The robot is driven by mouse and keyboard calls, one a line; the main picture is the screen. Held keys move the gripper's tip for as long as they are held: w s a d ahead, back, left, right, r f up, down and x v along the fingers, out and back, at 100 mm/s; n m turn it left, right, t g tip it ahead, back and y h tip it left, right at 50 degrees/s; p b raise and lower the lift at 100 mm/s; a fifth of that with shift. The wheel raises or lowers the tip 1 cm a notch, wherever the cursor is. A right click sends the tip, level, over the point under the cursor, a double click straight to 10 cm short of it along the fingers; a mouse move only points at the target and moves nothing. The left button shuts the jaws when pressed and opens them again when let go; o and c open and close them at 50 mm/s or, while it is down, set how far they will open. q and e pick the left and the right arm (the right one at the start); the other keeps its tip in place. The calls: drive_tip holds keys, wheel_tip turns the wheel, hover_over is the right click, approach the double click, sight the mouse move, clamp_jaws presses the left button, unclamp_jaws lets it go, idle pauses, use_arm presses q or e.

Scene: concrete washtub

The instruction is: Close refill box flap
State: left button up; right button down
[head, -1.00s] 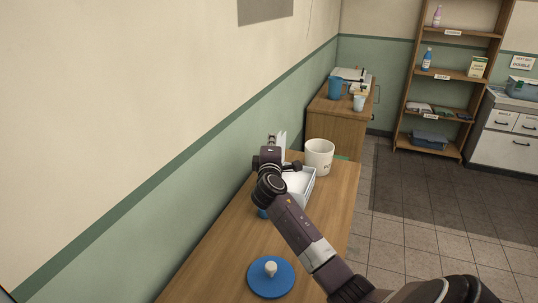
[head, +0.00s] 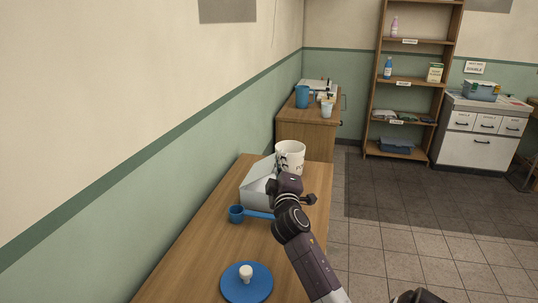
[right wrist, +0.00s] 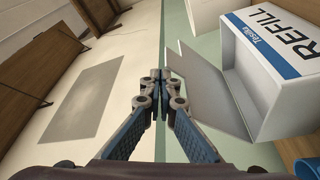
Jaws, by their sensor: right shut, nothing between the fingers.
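The white refill box (head: 256,201) stands on the wooden table near the wall. Its flap (head: 260,168) stands open, tilted up on the wall side. In the right wrist view the box (right wrist: 283,62) is at the right with its REFILL label, and the open flap (right wrist: 212,88) sticks out from it towards my fingers. My right gripper (head: 284,184) is over the box's right side in the head view, hiding part of it. In the right wrist view its fingers (right wrist: 160,76) are shut and empty, just beside the flap's edge, with no clear contact.
A white patterned mug (head: 290,156) stands just behind the box. A blue scoop (head: 237,214) lies in front of it, and a blue lid with a white knob (head: 246,283) lies nearer. The green-and-cream wall (head: 200,160) bounds the table's left side.

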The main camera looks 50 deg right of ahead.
drive_tip(key=shift+s+d+f, duration=0.1)
drive_tip(key=shift+d+f, duration=0.05)
drive_tip(key=shift+f, duration=0.4)
drive_tip(key=shift+w+f, duration=0.15)
drive_tip(key=shift+w, duration=0.05)
use_arm(q)
drive_tip(key=shift+w+f, duration=0.1)
drive_tip(key=shift+w, duration=0.4)
use_arm(e)
drive_tip(key=shift+s, duration=0.2)
use_arm(q)
drive_tip(key=shift+w, duration=0.15)
use_arm(e)
drive_tip(key=shift+r, duration=0.25)
